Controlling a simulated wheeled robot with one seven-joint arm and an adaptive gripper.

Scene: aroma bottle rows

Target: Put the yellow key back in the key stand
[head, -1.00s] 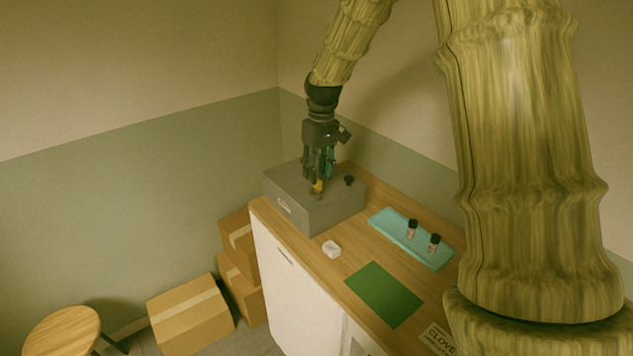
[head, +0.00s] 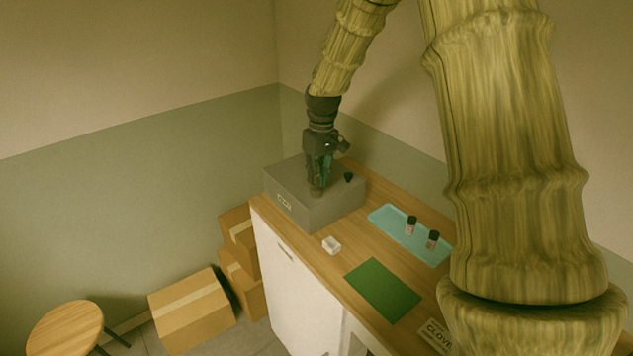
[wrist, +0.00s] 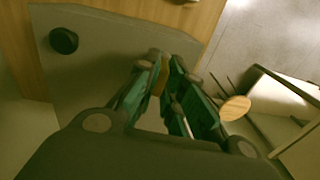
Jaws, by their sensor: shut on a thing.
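My gripper (head: 317,188) is over the top of the grey box (head: 300,215), with its fingers pointing down close to the lid. In the wrist view its fingertips (wrist: 164,68) are closed around a narrow brownish-yellow piece (wrist: 159,80), which looks like the yellow key. Most of the key is hidden by the fingers, and I cannot tell whether its tip is in the box. A small white block with a hollow top (head: 331,245), which looks like the key stand, sits on the wooden counter in front of the box.
A black knob (head: 348,177) is on the box's top, right of my gripper. A teal tray (head: 391,220) with two dark-capped bottles and a green mat (head: 383,290) lie on the counter. Cardboard boxes (head: 192,308) and a stool (head: 65,328) stand on the floor at left.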

